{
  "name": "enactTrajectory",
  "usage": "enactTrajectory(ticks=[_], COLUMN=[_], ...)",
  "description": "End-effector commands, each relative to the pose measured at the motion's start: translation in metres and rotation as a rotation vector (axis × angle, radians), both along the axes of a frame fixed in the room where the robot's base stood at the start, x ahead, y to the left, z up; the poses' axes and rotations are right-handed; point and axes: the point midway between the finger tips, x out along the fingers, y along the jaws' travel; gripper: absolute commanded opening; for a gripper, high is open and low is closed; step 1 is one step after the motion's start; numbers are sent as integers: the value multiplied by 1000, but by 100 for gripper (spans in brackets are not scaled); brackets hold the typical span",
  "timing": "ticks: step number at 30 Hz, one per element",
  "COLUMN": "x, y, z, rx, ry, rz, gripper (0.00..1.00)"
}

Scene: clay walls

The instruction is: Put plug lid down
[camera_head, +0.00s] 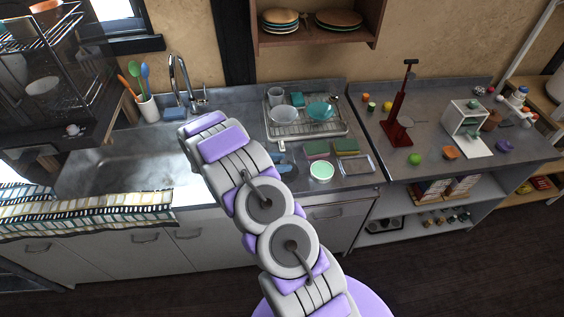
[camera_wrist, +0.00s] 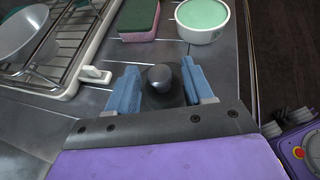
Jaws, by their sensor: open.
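The plug lid (camera_wrist: 160,80), a dark disc with a rounded grey knob, is between my gripper's fingers in the wrist view. It appears to rest on the grey metal counter (camera_wrist: 223,60). My gripper (camera_wrist: 158,88) has two blue fingers, one on each side of the knob, with visible gaps to it. The gripper is open. In the head view the blue fingertips (camera_head: 284,166) show just past my arm, over the counter right of the sink (camera_head: 125,165). The lid cannot be made out there.
The dish rack (camera_head: 342,128) with bowls and a cup stands behind my gripper. A green-and-pink sponge (camera_wrist: 139,20) and a white bowl with green contents (camera_wrist: 203,18) are close by. The faucet (camera_head: 180,80) rises behind the sink. A striped towel (camera_head: 90,212) hangs over the front edge.

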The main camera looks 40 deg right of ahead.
Motion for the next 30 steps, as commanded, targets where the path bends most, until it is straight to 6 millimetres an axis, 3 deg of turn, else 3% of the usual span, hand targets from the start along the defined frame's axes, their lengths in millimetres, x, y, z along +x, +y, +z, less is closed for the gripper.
enactTrajectory(ticks=[5,21,30], x=[1,23,23], y=[1,87,101], z=[4,48,64], rx=[3,2,9], ry=[0,0,-19], rz=[0,4,-21], gripper=[51,51,51])
